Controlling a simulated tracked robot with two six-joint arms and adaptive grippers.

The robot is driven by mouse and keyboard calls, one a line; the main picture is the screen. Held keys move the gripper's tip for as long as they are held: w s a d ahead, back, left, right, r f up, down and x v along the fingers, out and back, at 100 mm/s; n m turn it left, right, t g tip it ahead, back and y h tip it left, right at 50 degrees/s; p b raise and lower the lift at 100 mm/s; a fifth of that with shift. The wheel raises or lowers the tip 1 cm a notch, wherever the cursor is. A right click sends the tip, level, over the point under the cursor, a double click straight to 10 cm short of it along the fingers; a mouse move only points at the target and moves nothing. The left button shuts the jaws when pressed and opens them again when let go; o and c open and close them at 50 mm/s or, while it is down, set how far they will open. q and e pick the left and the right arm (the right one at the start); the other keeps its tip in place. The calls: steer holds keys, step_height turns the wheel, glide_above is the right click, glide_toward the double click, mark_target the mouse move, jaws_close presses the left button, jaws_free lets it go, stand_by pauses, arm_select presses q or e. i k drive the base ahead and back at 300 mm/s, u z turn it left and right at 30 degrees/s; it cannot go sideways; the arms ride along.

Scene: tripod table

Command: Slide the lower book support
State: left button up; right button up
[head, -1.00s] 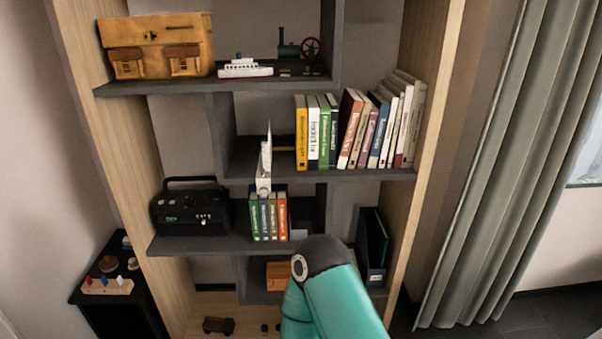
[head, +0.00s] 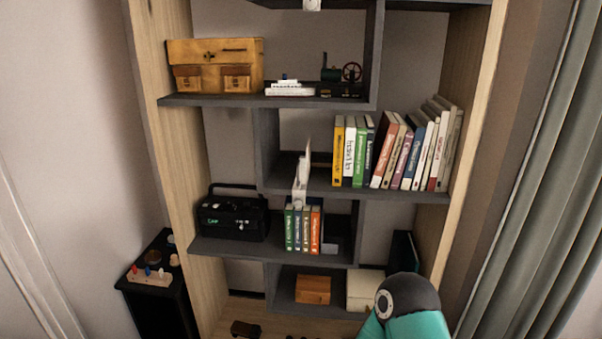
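On the lower book shelf (head: 220,247), a short row of green, dark, tan and orange books (head: 304,228) stands upright. A small grey piece (head: 331,247), seemingly the lower book support, sits low at the right end of this row. A slim white tower-shaped object (head: 302,180) shows just above these books; I cannot tell what it rests on. On the shelf above, a longer row of books (head: 390,150) stands at the right, several of them leaning. Neither gripper is in view. Only a teal and black link of my arm shows at the bottom right.
A black radio (head: 233,217) stands left of the lower books. Below are a wooden box (head: 313,289) and a cream box (head: 364,289). A yellow case (head: 214,65) and a model ship (head: 290,88) stand higher up. A black side table (head: 155,290) is left; curtains (head: 535,200) hang right.

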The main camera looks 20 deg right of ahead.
mark_target(304, 163)
steer(key=z, duration=0.05)
steer(key=i, duration=1)
steer(key=u, duration=0.05)
